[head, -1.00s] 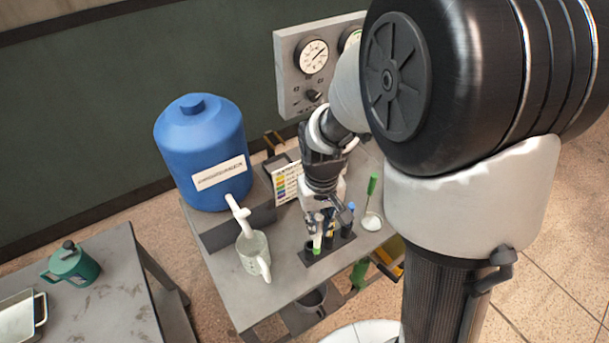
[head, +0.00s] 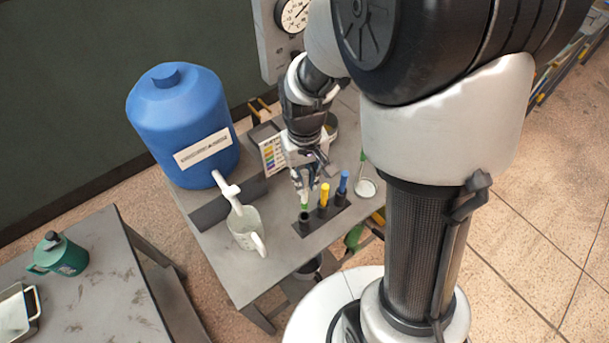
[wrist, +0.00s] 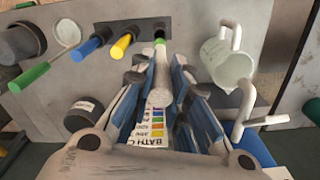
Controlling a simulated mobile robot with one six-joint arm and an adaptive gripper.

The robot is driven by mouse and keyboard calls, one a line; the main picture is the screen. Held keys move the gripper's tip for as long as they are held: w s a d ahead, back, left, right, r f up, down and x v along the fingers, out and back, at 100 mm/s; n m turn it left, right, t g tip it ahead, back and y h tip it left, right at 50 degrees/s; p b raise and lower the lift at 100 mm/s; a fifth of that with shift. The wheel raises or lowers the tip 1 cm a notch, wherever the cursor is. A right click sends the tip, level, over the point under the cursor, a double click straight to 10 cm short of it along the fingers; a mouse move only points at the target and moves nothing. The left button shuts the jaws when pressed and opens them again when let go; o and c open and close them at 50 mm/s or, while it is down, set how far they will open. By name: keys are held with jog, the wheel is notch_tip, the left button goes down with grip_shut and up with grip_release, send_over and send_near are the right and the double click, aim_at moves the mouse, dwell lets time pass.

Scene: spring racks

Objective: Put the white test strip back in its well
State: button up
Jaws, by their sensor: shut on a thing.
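My gripper (head: 303,182) is shut on the white test strip (head: 307,196), a slim white piece with a green end. In the wrist view the strip (wrist: 162,72) lies between my gripper's fingers (wrist: 163,85), its green end pointing toward the rack. In the head view the green end hangs close to the empty-looking dark well (head: 304,222) at the rack's left end; I cannot tell whether it touches the rim. The dark rack (head: 322,223) also holds a yellow piece (head: 324,194) and a blue piece (head: 344,182), both upright in wells.
A white jug (head: 245,232) stands left of the rack, near a blue drum (head: 185,118). A colour chart (head: 273,156) stands behind my gripper. A green-handled white dish tool (head: 365,187) lies right of the rack.

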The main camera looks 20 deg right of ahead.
jog(key=b, duration=0.3)
send_over(304, 206)
jog(key=shift+w+d+f, duration=0.1)
jog(key=shift+w+f, duration=0.05)
jog(key=shift+f, duration=2.2)
jog(key=shift+f+b, duration=3.25)
jog(key=shift+f, duration=0.9)
jog(key=o, duration=0.9)
jog(key=shift+r, duration=0.1)
jog(key=shift+c, duration=0.2)
notch_tip(304, 206, up, 12)
